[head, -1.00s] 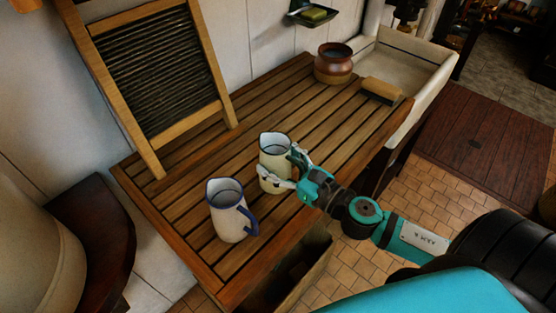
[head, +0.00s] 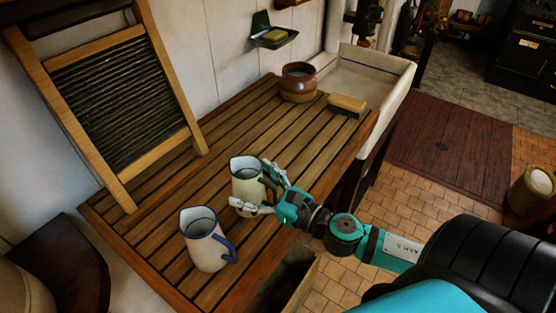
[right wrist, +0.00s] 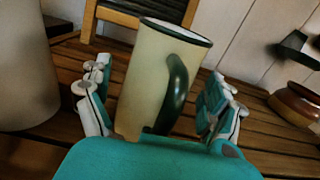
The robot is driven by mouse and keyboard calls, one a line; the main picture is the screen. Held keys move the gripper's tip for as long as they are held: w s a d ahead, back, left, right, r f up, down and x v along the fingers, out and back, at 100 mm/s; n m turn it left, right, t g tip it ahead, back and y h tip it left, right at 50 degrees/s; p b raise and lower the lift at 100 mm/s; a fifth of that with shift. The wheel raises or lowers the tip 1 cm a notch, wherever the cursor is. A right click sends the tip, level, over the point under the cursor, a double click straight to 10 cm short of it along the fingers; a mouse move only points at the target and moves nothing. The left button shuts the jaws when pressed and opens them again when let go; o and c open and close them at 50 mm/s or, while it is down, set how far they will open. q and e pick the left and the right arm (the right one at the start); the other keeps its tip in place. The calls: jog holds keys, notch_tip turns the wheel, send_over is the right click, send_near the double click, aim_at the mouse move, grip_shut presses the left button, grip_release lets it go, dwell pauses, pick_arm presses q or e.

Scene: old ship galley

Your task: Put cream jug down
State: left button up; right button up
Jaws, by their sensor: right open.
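The cream jug (head: 246,178), with a dark rim and a dark green handle, stands upright on the slatted wooden board. My right gripper (head: 254,187) is open, one finger on each side of the jug. In the right wrist view the jug (right wrist: 150,85) stands between the spread fingers (right wrist: 160,95), with its handle towards my palm and gaps visible on both sides. A white jug with a blue rim and handle (head: 203,243) stands nearer on the same board. My left gripper is not in view.
The slatted board (head: 190,172) has free room behind the jugs. A washboard (head: 118,95) leans at the left. A brown pot (head: 298,83) and a brush (head: 347,104) are at the far end, beside a pale sink (head: 395,85). A soap dish (head: 273,37) hangs on the wall.

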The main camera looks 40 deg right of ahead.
jog(key=b+v, duration=0.4)
jog(key=v, duration=0.5)
jog(key=shift+s+d+f, duration=0.1)
jog(key=shift+s, duration=0.1)
jog(key=shift+b+v, duration=0.4)
jog(key=shift+v, duration=0.5)
